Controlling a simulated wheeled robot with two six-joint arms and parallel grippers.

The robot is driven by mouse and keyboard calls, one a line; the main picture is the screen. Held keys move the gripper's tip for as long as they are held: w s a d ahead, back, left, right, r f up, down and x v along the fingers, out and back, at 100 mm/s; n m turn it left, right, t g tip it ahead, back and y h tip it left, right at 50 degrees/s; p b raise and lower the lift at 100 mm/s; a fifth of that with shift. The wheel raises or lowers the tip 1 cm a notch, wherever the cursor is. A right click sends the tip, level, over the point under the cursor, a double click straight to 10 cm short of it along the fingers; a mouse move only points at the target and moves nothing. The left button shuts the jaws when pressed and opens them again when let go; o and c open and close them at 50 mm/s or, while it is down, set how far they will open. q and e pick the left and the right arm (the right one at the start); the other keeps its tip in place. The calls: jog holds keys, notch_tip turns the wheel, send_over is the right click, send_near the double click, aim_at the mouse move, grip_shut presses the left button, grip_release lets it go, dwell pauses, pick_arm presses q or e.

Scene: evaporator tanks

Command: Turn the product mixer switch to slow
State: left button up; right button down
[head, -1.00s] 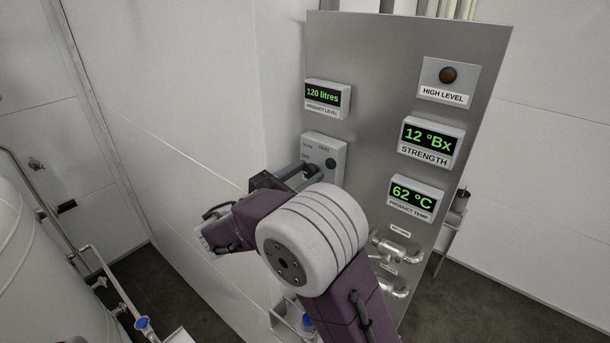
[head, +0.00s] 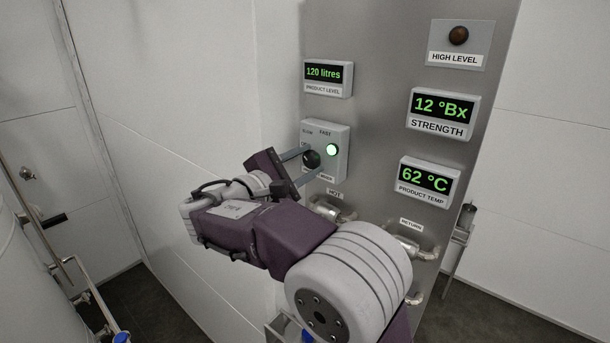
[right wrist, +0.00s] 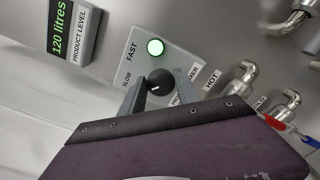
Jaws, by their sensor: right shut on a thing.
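The product mixer switch is a grey box (head: 337,150) on the steel panel, with SLOW and FAST labels, a round black knob (head: 312,159) and a lit green lamp (head: 332,150). My right gripper (head: 307,165) is shut on the knob, one finger on either side. The right wrist view shows the knob (right wrist: 159,83) between the two fingers, with a short white mark on its face, and the lit lamp (right wrist: 155,47) beside FAST. Part of the box's lower labels is hidden by the gripper. My left gripper is not in view.
Above the switch is the product level display (head: 328,77), reading 120 litres. To the right are the strength display (head: 443,115) and product temp display (head: 429,181). Below are metal pipes (head: 413,247) on the panel. The high level lamp (head: 458,36) is dark.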

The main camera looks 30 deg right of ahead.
jog(key=shift+r+m+b, duration=0.1)
jog(key=shift+m+b, duration=0.35)
jog(key=shift+m, duration=0.05)
jog(key=shift+r, duration=0.1)
jog(key=c, duration=0.9)
grip_release()
jog(key=shift+d, duration=0.1)
jog(key=shift+w+d+f, duration=0.2)
jog(key=shift+d+f, duration=0.05)
jog(key=b+v, duration=0.2)
jog(key=v, duration=0.7)
